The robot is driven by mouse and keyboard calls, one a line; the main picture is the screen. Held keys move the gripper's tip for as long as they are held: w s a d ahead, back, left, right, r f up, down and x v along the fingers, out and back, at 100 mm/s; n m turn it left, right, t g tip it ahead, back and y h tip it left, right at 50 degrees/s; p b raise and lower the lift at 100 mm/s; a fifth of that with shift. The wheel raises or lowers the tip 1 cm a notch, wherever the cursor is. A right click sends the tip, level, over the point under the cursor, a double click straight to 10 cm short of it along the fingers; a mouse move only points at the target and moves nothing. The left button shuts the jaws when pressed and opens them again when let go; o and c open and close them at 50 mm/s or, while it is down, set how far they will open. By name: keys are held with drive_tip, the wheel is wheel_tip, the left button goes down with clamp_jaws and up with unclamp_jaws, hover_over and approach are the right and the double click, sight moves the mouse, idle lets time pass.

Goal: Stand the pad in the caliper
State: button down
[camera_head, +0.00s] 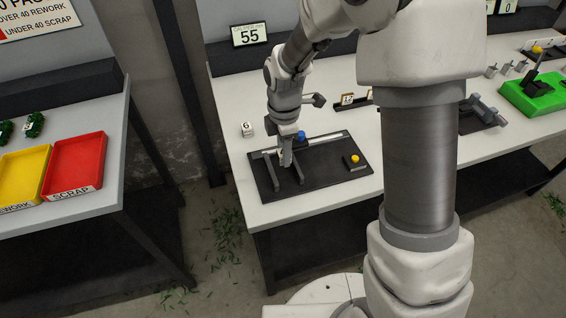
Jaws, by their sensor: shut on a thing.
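The caliper (322,150) lies on a black base plate (325,182) on the table. It has a pale bar along the back, dark jaws (270,172) reaching forward at the left, and a blue knob (300,135). My gripper (286,163) points down at the caliper's left part, among the dark jaws. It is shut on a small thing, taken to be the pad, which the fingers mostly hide. I cannot tell whether the pad touches the base or a jaw.
A yellow button (354,159) on a dark block is at the plate's right. A display reading 55 (249,34) is at the back. Red (75,166) and yellow trays (22,176) are on the left table.

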sight(283, 172)
drive_tip(key=shift+s+a+f, duration=0.15)
drive_tip(key=shift+s+f, duration=0.05)
drive_tip(key=shift+f, duration=1.9)
drive_tip(key=shift+f, duration=0.2)
drive_tip(key=c, duration=0.5)
unclamp_jaws()
drive_tip(key=shift+r, duration=0.1)
